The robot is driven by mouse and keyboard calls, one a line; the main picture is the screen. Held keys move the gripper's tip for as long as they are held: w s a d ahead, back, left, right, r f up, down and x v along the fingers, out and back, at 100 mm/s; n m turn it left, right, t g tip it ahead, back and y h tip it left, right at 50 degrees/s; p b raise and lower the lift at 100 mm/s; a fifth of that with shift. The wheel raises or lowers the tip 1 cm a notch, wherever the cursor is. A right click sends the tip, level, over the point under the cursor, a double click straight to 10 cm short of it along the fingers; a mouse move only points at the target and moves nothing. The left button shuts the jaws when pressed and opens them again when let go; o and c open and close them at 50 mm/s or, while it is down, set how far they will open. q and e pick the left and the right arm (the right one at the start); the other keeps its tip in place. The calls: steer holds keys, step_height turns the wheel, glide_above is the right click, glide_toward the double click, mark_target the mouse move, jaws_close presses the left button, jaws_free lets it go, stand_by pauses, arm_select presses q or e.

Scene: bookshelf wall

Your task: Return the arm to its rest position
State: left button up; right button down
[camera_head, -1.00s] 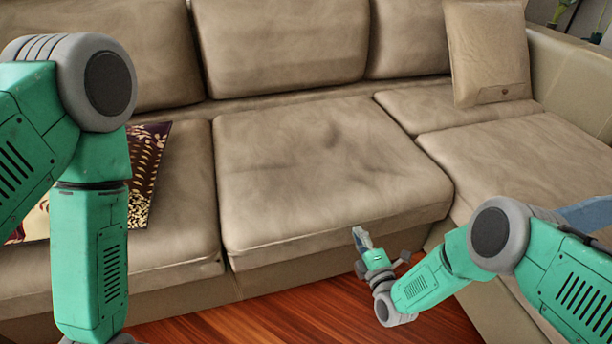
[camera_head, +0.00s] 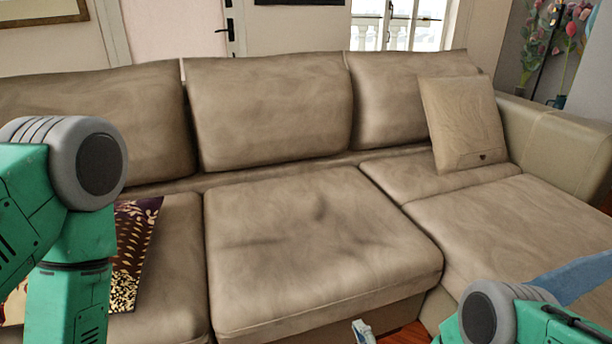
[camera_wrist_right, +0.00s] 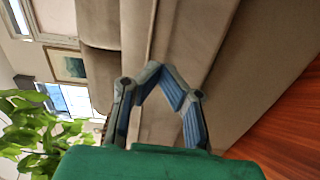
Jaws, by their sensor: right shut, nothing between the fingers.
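My right gripper (camera_head: 363,331) shows only its tip at the bottom edge of the head view, in front of the sofa's middle seat. In the right wrist view the right gripper (camera_wrist_right: 153,72) has its fingertips together, with nothing between them. The right arm's green and grey elbow (camera_head: 490,315) is at the bottom right of the head view. My left arm (camera_head: 75,230) stands at the left edge, its upper link reaching down out of the frame. The left gripper is out of view.
A large beige sofa (camera_head: 320,250) fills the space ahead, with a beige cushion (camera_head: 462,125) at its right. A patterned cushion (camera_head: 132,250) lies behind my left arm. A blue object (camera_head: 578,277) is at the lower right. Green leaves (camera_wrist_right: 30,130) show in the wrist view.

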steer(key=s+d+f+m+g+h, duration=0.1)
steer(key=s+d+m+g+h, duration=0.1)
steer(key=s+d+m+g, duration=0.45)
steer(key=s+d+f+m+g+h, duration=0.1)
steer(key=s+m+g, duration=0.3)
steer(key=s, duration=0.5)
steer(key=s+d+r+m+g+h, duration=0.25)
steer(key=s+d+r+m, duration=0.2)
steer(key=s, duration=0.55)
steer(key=s+d+r+m+g+h, duration=0.1)
steer(key=s+d+r+m+g, duration=0.25)
steer(key=s+m, duration=0.4)
step_height(320, 180, up, 14)
steer(key=n+p, duration=0.1)
steer(key=p, duration=1.3)
steer(key=shift+s+d+f, duration=0.2)
steer(key=shift+s+d, duration=0.05)
steer(key=shift+s, duration=0.15)
steer(key=shift+w+n+t+y, duration=0.1)
steer(key=shift+n+t+y, duration=0.15)
steer(key=shift+f, duration=0.1)
